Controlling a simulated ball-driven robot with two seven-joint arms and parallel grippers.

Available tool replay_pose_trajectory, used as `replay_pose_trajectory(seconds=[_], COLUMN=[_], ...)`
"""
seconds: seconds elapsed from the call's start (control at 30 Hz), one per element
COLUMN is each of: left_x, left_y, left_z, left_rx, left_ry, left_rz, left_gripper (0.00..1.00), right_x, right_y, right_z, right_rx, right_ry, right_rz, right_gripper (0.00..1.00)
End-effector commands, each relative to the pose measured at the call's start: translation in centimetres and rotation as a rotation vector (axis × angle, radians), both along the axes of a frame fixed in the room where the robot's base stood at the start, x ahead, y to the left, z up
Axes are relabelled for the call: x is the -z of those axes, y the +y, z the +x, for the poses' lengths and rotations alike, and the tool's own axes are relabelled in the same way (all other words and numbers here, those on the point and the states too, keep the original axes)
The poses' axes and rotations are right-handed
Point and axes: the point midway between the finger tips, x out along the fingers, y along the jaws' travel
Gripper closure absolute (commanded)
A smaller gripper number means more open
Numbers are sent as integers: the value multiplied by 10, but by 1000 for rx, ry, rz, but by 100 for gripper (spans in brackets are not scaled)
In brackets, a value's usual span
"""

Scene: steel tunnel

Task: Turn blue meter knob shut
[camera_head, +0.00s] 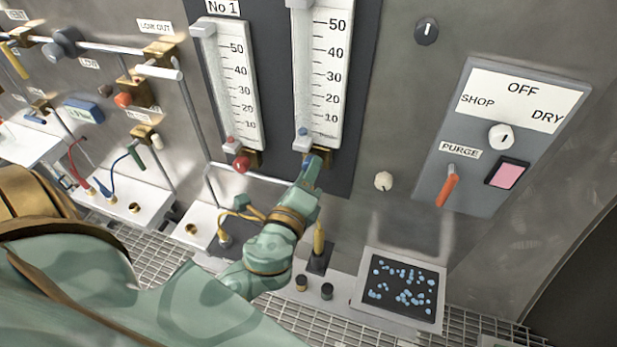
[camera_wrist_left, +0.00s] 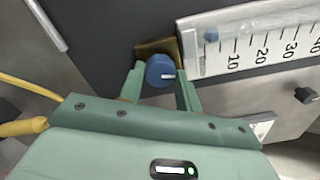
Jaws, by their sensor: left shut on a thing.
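The blue meter knob (camera_wrist_left: 159,71) sits at the foot of the right-hand flow meter (camera_head: 322,85), on a brass fitting (camera_wrist_left: 158,46). In the left wrist view a pale mark shows on the knob's face. My left gripper (camera_wrist_left: 160,85) has one finger on each side of the knob and is shut on it. In the head view my left gripper (camera_head: 310,172) reaches up to the meter's base and hides most of the knob. The blue float (camera_wrist_left: 211,34) sits near the low end of the scale. My right gripper is not in view.
The left meter (camera_head: 232,85) with its red knob (camera_head: 241,164) stands close by. A cream knob (camera_head: 383,181) and the purge panel with an orange lever (camera_head: 447,188) are to the right. A tray of blue beads (camera_head: 398,287) lies below.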

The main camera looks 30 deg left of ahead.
Motion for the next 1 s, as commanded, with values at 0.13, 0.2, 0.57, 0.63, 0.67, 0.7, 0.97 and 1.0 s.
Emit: replay_pose_trajectory(seconds=[0.13,0.2,0.57,0.63,0.67,0.7,0.97,1.0], left_x=[0,0,-1,-1,-1,-1,-1,-1], left_y=[1,1,1,1,1,1,1,1], left_z=[0,0,0,0,0,0,0,0], left_rx=[-4,-4,-2,-2,-2,-2,-1,-1], left_ry=[-27,-37,-67,-69,-71,-71,-72,-72], left_rz=[-104,-146,-270,-279,-281,-283,-287,-287], left_gripper=[89,89,89,89,89,89,89,89], right_x=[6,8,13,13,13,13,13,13], right_y=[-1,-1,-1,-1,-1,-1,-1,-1], right_z=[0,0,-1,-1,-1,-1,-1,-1], right_rx=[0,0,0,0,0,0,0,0], right_ry=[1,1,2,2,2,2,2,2], right_rz=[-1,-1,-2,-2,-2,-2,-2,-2], right_gripper=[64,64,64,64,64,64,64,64])
